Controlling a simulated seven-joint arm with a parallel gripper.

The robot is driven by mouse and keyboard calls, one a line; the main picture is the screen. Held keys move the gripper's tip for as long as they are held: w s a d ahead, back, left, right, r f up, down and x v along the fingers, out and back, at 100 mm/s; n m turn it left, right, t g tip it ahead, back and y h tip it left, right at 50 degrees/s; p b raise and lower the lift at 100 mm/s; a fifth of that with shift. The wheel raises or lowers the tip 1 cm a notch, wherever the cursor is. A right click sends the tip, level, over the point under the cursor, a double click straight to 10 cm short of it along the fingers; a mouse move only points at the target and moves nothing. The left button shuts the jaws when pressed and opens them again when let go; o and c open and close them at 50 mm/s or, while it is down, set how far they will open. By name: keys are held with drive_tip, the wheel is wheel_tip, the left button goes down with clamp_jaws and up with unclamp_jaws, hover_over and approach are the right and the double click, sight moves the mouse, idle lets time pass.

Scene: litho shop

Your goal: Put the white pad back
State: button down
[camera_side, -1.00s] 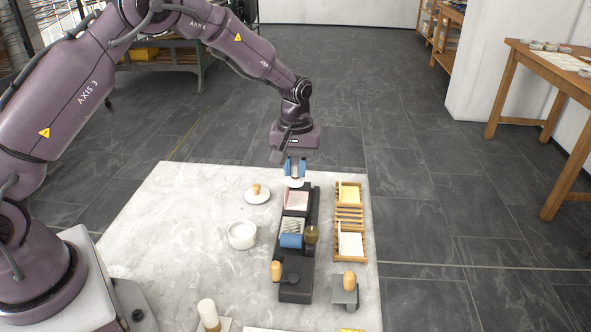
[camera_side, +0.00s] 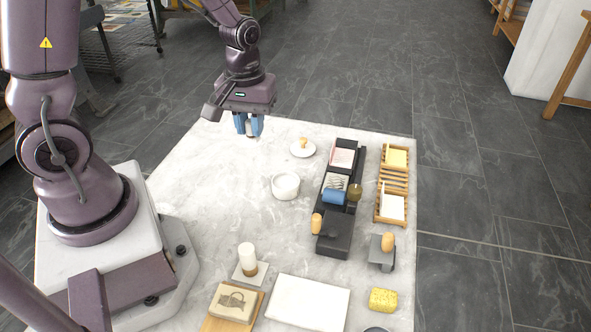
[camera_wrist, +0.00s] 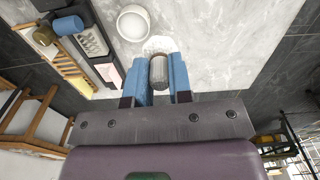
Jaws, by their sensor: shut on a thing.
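My gripper (camera_side: 248,127) is at the far left part of the pale stone slab, left of the white dish. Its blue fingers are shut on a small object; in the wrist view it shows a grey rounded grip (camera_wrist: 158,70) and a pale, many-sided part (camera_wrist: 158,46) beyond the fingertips. I take this for the white pad. In the side view the fingers mostly hide it, leaving a pale sliver. A white dish (camera_side: 294,151) holds a tan knob. A dark long stand (camera_side: 338,232) carries a pinkish sheet and a blue roller.
A white bowl (camera_side: 286,187) stands between my gripper and the stand. A wooden rack (camera_side: 394,182) with yellow and white blocks is at right. A white slab, a yellow sponge (camera_side: 383,300) and a white-topped cylinder (camera_side: 247,255) are nearer. The slab's left middle is bare.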

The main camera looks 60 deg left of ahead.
drive_tip(key=shift+m, duration=0.3)
drive_tip(key=w+a+f, duration=0.1)
drive_tip(key=w+f, duration=0.2)
drive_tip(key=w+a+f, duration=0.1)
drive_tip(key=w+f, duration=0.3)
drive_tip(key=w+a+f, duration=0.1)
drive_tip(key=w+f, duration=0.2)
drive_tip(key=shift+w+f, duration=0.15)
drive_tip(key=shift+w, duration=0.05)
drive_tip(key=shift+w+f, duration=0.4)
drive_tip(key=shift+f, duration=1.65)
drive_tip(key=shift+f, duration=0.1)
drive_tip(key=c, duration=1)
unclamp_jaws()
drive_tip(key=shift+c, duration=0.2)
